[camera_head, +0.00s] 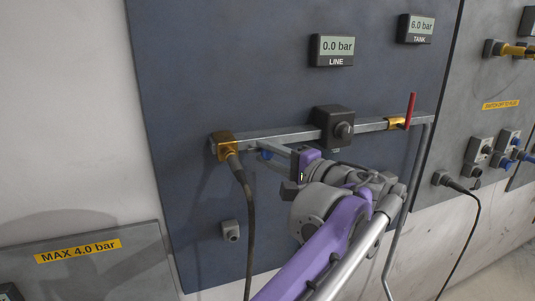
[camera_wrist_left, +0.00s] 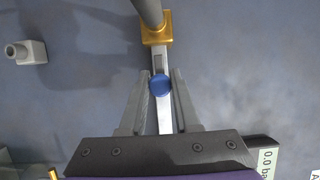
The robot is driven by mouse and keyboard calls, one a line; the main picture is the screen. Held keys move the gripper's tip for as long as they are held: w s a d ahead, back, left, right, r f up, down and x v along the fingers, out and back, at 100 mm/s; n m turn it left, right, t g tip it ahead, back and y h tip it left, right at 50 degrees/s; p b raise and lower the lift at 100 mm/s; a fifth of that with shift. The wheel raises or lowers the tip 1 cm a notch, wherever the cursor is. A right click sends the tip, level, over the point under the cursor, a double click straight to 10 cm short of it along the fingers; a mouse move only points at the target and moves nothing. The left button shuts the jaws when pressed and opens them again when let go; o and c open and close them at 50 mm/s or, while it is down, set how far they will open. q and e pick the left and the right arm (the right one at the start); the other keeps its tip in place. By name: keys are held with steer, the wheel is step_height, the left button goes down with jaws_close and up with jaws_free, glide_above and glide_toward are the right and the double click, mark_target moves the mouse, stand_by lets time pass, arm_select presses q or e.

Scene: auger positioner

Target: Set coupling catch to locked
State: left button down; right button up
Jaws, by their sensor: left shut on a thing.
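A brass coupling (camera_head: 226,146) sits at the left end of a flat metal rail on the dark blue-grey panel, with a black hose hanging from it. It also shows at the top of the left wrist view (camera_wrist_left: 156,27). A round blue knob, apparently the coupling catch (camera_wrist_left: 160,86), is on the rail just beside the coupling; a little of it shows in the head view (camera_head: 266,155). My left gripper (camera_wrist_left: 162,80) has its grey fingers on either side of this knob, shut on it. In the head view the left gripper (camera_head: 267,149) partly hides the knob. Any catch markings are not visible.
A black box with a round knob (camera_head: 334,125) stands on the rail to the right. Beyond it is a red lever (camera_head: 410,110) on a brass valve. The LINE display (camera_head: 332,50) reads 0.0 bar; the TANK display (camera_head: 416,29) reads 6.0 bar.

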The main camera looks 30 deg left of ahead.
arm_select(q)
steer(key=shift+s+a+p, duration=0.3)
steer(key=shift+s+a, duration=0.5)
steer(key=shift+s, duration=0.2)
steer(key=c, duration=0.6)
jaws_free()
steer(key=shift+s+a, duration=0.1)
